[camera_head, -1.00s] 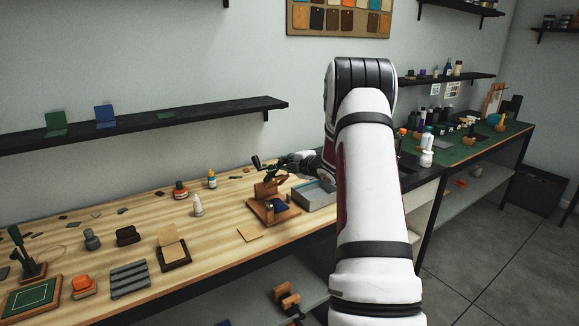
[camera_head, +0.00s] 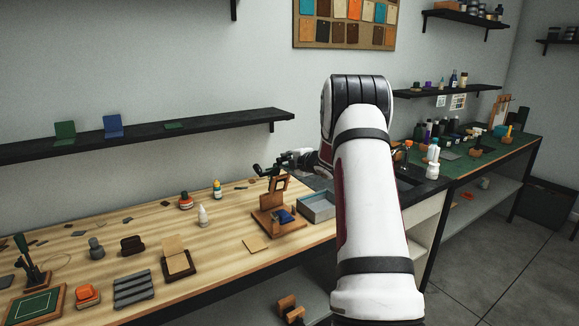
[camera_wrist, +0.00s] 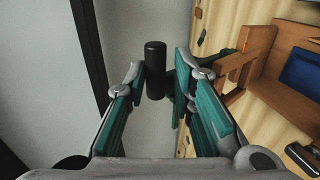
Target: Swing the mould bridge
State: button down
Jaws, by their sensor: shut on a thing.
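The wooden stamping press (camera_head: 268,222) stands on the bench with a blue block (camera_head: 286,216) on its base. Its mould bridge (camera_head: 280,184), a wooden frame, is tilted steeply up above the base. It also shows in the wrist view (camera_wrist: 235,72), right of my fingers. A black cylindrical handle (camera_wrist: 155,68) lies between my fingertips. My gripper (camera_head: 273,167) is shut on this handle at the top of the bridge. The fingers (camera_wrist: 160,76) flank it in the wrist view. The blue block shows at the right edge there (camera_wrist: 303,74).
A grey open tray (camera_head: 318,207) stands just right of the press. A small wooden tile (camera_head: 256,244) lies in front. A white bottle (camera_head: 203,216) and an orange-capped jar (camera_head: 185,201) stand to the left. A dark shelf (camera_head: 200,124) runs along the wall.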

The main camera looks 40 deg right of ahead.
jog(key=c, duration=2.4)
grip_release()
jog(key=shift+w+f, duration=0.2)
jog(key=shift+w, duration=0.85)
jog(key=c, duration=2.4)
grip_release()
jog(key=c, duration=2.4)
grip_release()
jog(key=c, duration=1.2)
grip_release()
jog(key=shift+d+r, duration=0.1)
jog(key=shift+r, duration=0.1)
jog(key=v, duration=1.2)
jog(key=shift+d, duration=0.1)
